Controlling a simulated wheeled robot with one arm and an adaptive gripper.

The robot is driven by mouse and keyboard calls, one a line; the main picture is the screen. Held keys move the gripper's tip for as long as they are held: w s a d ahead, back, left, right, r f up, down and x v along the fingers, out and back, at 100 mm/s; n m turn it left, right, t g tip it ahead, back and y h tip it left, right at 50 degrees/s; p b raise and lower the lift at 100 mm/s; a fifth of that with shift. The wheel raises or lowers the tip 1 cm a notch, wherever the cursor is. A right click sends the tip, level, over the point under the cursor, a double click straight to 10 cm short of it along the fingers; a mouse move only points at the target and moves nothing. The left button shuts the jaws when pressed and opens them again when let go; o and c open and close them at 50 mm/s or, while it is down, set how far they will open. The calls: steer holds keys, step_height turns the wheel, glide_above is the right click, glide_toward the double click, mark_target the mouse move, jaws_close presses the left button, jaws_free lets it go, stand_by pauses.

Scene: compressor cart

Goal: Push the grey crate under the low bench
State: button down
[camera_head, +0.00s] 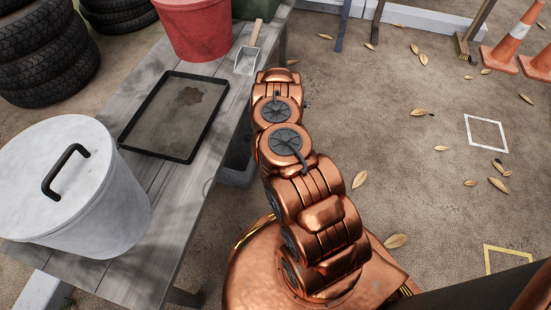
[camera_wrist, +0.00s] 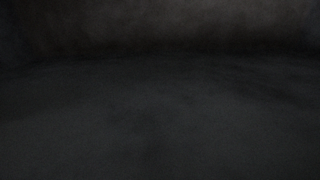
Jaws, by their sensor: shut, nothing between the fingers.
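The low bench (camera_head: 190,185) has a weathered grey plank top and runs along the left side of the head view. A grey box-like shape (camera_head: 238,178), which looks like the crate, shows in part at the bench's right edge, below the top. The bench top and my copper arm hide most of it, so I cannot tell how far under it sits. My arm reaches forward along the bench's right side. My gripper is hidden in the head view, and no fingers show in the wrist view. The wrist view shows only a dark, blurred surface and a dark wall-like band above.
On the bench are a white lidded bin (camera_head: 100,200), a black-rimmed tray (camera_head: 124,137), a scoop (camera_head: 247,60) and a red bucket (camera_head: 200,28). Tyres (camera_head: 45,55) stand behind left. Open ground with leaves and a white square (camera_head: 487,117) lies right; cones (camera_head: 515,40) stand far right.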

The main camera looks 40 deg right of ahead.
steer(key=shift+w+a, duration=0.7)
steer(key=shift+w, duration=0.15)
steer(key=p+v, duration=0.7)
steer(key=v, duration=0.3)
steer(key=shift+s, duration=0.15)
